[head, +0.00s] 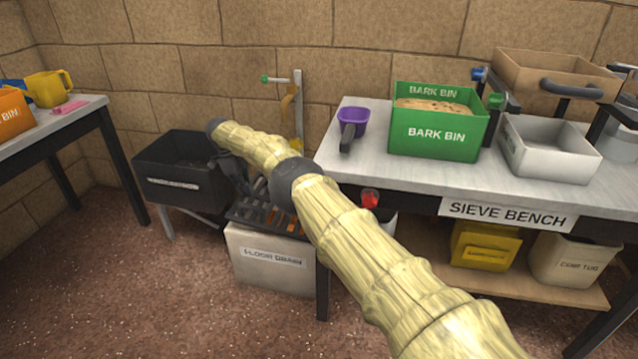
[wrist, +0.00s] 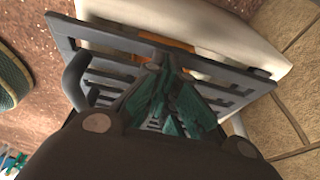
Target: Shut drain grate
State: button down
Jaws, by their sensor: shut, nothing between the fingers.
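The drain grate (wrist: 110,42) is a dark grey slatted panel that crosses the wrist view. It sits at the top of the pale box labelled FLOOR DRAIN (head: 270,262); something orange shows through its slots. In the head view, the grate (head: 262,217) is partly hidden behind my arm, and I cannot tell exactly how far it is tilted. My gripper (head: 243,184) is shut and empty, just above the grate's far left part. In the wrist view, my gripper's teal-padded fingers (wrist: 168,68) overlap the slats; contact is unclear.
A black bin (head: 175,190) stands left of the drain. The sieve bench (head: 365,170) is at right, bearing a green bark bin (head: 437,137) and a purple scoop (head: 352,120). A post with a green-tipped handle (head: 298,95) rises behind the drain. Open floor lies in front.

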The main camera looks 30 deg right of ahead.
jog(key=shift+w+a+f+b, duration=0.1)
jog(key=shift+f+b, duration=0.55)
jog(key=shift+b, duration=0.45)
jog(key=shift+w+a+f+b, duration=0.1)
jog(key=shift+f+b, duration=0.55)
jog(key=shift+b, duration=0.4)
jog(key=shift+r+p, duration=1.2)
jog(key=shift+r, duration=0.85)
notch_tip(320, 180, up, 10)
